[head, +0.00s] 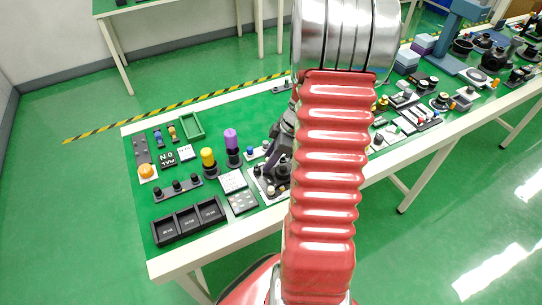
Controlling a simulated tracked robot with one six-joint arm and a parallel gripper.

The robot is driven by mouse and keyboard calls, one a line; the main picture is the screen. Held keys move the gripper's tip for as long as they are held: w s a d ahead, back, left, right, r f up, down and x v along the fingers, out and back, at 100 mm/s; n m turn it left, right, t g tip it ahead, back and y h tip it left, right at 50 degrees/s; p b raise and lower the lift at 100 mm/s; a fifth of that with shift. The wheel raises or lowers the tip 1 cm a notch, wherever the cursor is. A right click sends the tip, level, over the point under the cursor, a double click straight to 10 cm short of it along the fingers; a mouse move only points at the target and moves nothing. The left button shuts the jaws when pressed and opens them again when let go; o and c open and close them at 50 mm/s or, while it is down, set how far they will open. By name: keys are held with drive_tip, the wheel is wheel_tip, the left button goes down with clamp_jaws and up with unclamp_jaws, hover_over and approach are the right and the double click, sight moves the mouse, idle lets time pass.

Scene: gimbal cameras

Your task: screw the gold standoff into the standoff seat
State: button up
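My red arm stands upright through the middle of the head view and hides much of the bench. My dark gripper (280,150) shows only in part at the arm's left edge, low over a small group of parts on a plate. Its fingertips are too small and covered to tell whether they are open or hold anything. A small gold-coloured piece (382,103) shows just right of the arm; I cannot tell whether it is the gold standoff. I cannot make out the standoff seat.
The green bench (220,119) holds black bins (188,222), a knob strip (177,188), an orange button (147,172), a yellow-topped post (208,157), a purple-topped post (231,140) and a green tray (192,125). Boards and blue-grey equipment (455,45) crowd the right side.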

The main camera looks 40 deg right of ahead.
clamp_jaws()
idle(0.3)
drive_tip(key=m, duration=0.2)
drive_tip(key=m+h, duration=0.1)
drive_tip(key=m, duration=0.1)
drive_tip(key=shift+a+t+h, duration=0.1)
drive_tip(key=shift+t+h, duration=0.2)
drive_tip(key=shift+t, duration=0.1)
drive_tip(key=shift+m, duration=0.3)
drive_tip(key=shift+s, duration=0.1)
drive_tip(key=m+h, duration=0.1)
drive_tip(key=m, duration=0.3)
drive_tip(key=shift+a+f+m+h, duration=0.1)
drive_tip(key=shift+m+h, duration=0.2)
drive_tip(key=shift+h, duration=0.1)
idle(0.5)
